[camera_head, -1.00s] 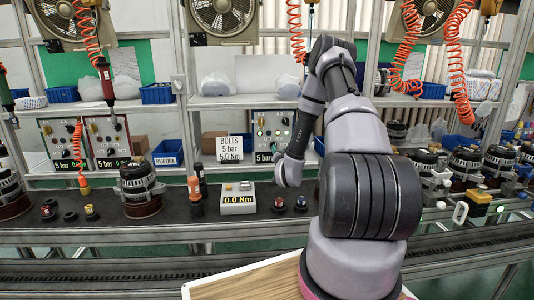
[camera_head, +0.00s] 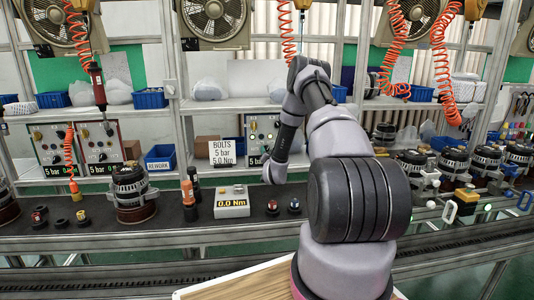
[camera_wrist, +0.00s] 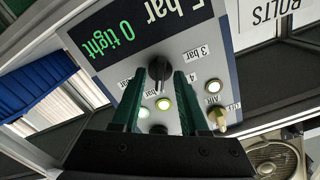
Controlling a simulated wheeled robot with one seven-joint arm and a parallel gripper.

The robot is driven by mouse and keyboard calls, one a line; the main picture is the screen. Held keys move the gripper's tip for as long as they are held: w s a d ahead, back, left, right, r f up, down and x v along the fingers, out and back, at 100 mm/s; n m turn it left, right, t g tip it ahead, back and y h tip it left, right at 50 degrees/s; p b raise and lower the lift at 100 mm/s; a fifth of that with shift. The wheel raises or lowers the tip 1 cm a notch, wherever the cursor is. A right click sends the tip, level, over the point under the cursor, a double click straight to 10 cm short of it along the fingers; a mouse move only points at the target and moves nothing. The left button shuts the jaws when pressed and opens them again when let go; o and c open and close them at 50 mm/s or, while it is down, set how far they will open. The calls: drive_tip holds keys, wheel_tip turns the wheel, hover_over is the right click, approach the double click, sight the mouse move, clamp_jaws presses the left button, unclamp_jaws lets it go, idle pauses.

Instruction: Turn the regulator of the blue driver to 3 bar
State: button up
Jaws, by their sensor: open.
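The regulator panel (camera_wrist: 205,62) fills the wrist view, seen upside down, with a dark blue edge. Its display (camera_wrist: 150,20) reads 5 bar and 0 tight. The black regulator knob (camera_wrist: 159,66) sits amid printed labels; 3 bar and 4 bar are readable. Its pointer direction is unclear. My gripper (camera_wrist: 161,72) is open, its two green fingers on either side of the knob in this view; contact cannot be told. In the head view the panel (camera_head: 262,125) is partly behind my arm, and my gripper is hidden there.
In the wrist view, lit buttons (camera_wrist: 163,104) and a brass fitting (camera_wrist: 218,118) lie close to the fingers. In the head view, a BOLTS sign (camera_head: 222,152) stands left of the panel. A torque display (camera_head: 232,202) and an alternator (camera_head: 131,193) stand on the line.

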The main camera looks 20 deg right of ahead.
drive_tip(key=shift+w, duration=0.1)
clamp_jaws()
drive_tip(key=shift+n, duration=0.3)
drive_tip(key=n, duration=2.3)
drive_tip(key=shift+n, duration=0.3)
idle(0.4)
